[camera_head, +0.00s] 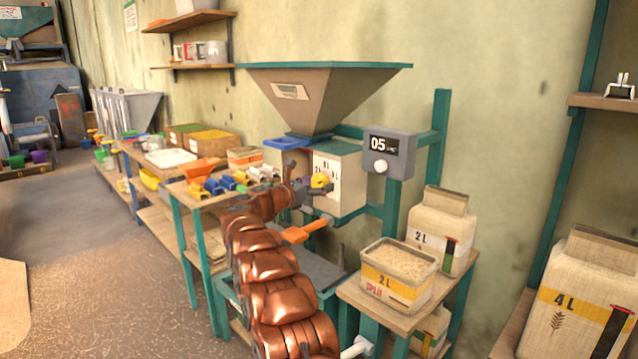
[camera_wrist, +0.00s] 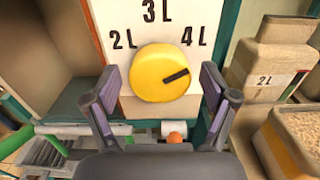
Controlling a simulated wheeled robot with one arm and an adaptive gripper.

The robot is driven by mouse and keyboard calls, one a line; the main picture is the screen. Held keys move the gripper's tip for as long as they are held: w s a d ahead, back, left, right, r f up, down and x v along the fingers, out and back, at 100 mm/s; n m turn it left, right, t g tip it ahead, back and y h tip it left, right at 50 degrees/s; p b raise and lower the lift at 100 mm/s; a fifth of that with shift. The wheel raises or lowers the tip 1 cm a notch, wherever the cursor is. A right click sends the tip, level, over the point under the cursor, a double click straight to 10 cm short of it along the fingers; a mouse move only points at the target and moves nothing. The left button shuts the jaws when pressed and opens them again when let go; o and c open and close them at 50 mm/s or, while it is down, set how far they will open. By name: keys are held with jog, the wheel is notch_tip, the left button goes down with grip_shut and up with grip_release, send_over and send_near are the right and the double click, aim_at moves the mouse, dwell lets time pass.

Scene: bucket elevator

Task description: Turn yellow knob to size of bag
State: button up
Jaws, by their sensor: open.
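The yellow knob (camera_wrist: 150,80) sits on a pale panel under the labels 2 L, 3 L and 4 L. Its black mark points right and slightly up, a little below the 4 L label. In the head view the knob (camera_head: 319,181) is partly hidden by my gripper (camera_head: 308,190). In the wrist view my gripper (camera_wrist: 161,74) is open, one finger on each side of the knob, with gaps visible. A closed 2 L bag (camera_head: 440,222) and an open, grain-filled 2 L bag (camera_head: 397,290) marked SPLIT stand on the stand at right. A 4 L bag (camera_head: 580,295) stands farther right.
A hopper (camera_head: 320,95) stands above the panel box, with a display (camera_head: 388,150) reading 05 beside it. An orange handle (camera_head: 305,231) sits below the knob. A side table with colored scoops (camera_head: 215,185) is to the left. Open floor lies at far left.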

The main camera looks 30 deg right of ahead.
jog(key=shift+w+d, duration=0.1)
jog(key=shift+d, duration=0.1)
jog(key=c, duration=1.2)
